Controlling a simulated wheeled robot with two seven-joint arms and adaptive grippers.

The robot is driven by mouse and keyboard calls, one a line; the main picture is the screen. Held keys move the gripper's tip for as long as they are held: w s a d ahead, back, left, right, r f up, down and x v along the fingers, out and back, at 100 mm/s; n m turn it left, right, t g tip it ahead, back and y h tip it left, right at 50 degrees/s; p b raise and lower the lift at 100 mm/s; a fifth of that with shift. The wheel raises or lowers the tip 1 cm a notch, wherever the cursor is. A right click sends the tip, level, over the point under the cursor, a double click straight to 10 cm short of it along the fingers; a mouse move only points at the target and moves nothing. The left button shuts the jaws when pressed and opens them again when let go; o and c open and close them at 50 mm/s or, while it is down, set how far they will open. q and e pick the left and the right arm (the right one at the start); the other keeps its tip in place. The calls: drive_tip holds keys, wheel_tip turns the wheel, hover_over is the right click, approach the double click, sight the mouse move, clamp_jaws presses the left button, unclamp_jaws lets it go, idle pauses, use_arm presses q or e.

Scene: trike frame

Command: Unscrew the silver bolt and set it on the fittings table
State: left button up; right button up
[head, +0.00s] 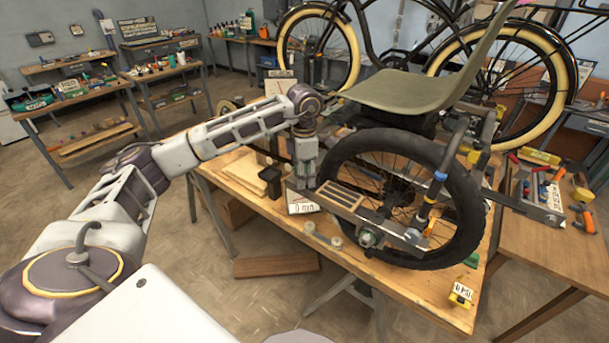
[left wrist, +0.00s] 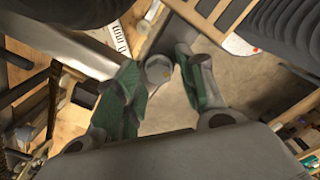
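My left gripper (head: 303,186) points down beside the trike's front-left frame, behind the small white sign. In the left wrist view my left gripper (left wrist: 163,85) has its two green-padded fingers apart. A round silver bolt head (left wrist: 158,70) shows between the fingertips; a gap shows at the right finger, and I cannot tell whether the left finger touches it. In the head view the bolt is not distinguishable. The trike wheel (head: 450,215) and frame stand on a wooden workbench (head: 400,292). I cannot tell which table is the fittings table. My right gripper is out of view.
The green seat (head: 430,90) overhangs the workbench. A side table (head: 560,250) at right carries a tool tray (head: 535,200). Small round parts lie near the bench's front edge. A yellow gauge tag (head: 461,294) sits at the front right corner. Shelved benches (head: 75,88) stand at the back left.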

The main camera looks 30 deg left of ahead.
use_arm(q)
drive_tip(key=shift+m, duration=1.3)
drive_tip(key=c, duration=0.6)
drive_tip(key=shift+o, duration=0.2)
